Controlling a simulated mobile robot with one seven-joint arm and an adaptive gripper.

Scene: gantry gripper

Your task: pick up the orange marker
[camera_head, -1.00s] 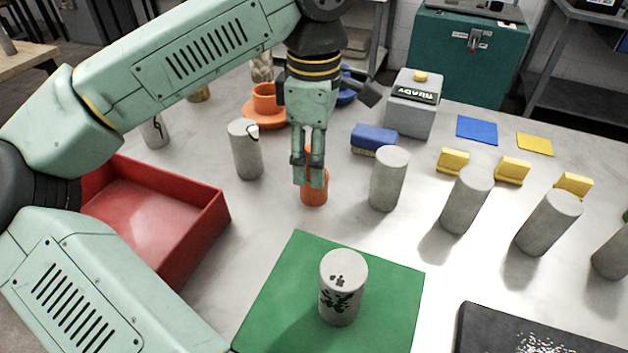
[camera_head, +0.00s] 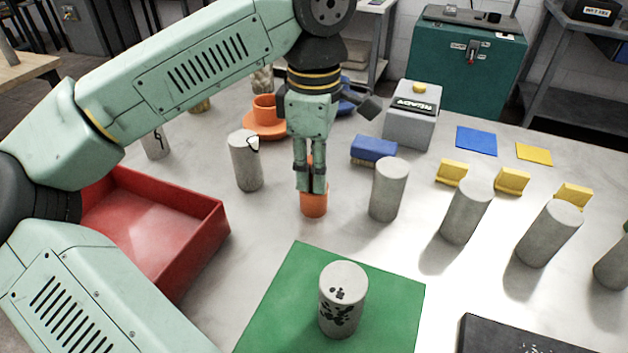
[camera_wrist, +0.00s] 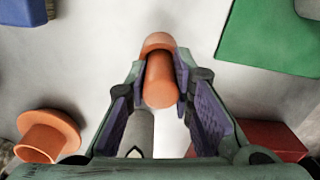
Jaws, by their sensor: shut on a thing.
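The orange marker (camera_head: 314,206) is an upright orange cylinder at the middle of the table. Its lower part shows below the fingers and appears to rest on the tabletop. My gripper (camera_head: 311,188) points down from above, shut on the marker's upper part. In the wrist view the marker (camera_wrist: 160,82) lies between the two purple-lined fingers of my gripper (camera_wrist: 162,90), with a wider orange end beyond them. The fingers hide part of the marker in the head view.
Grey cylinders stand close on both sides, one at left (camera_head: 246,165) and one at right (camera_head: 387,192). A red tray (camera_head: 150,240) is left, a green mat (camera_head: 270,300) with a spotted cylinder in front. An orange cup on a saucer (camera_head: 264,120) and a blue brush (camera_head: 374,147) are behind.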

